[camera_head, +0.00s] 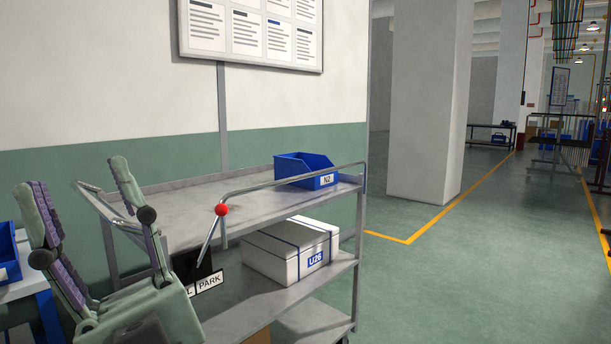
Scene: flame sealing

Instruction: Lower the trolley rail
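The grey metal trolley (290,222) stands against the wall with several shelves.
A blue bin marked N2 (306,172) stands on the top shelf. A white box marked U26 (291,250) is on the shelf below. A blue bin (8,255) is at the left edge.

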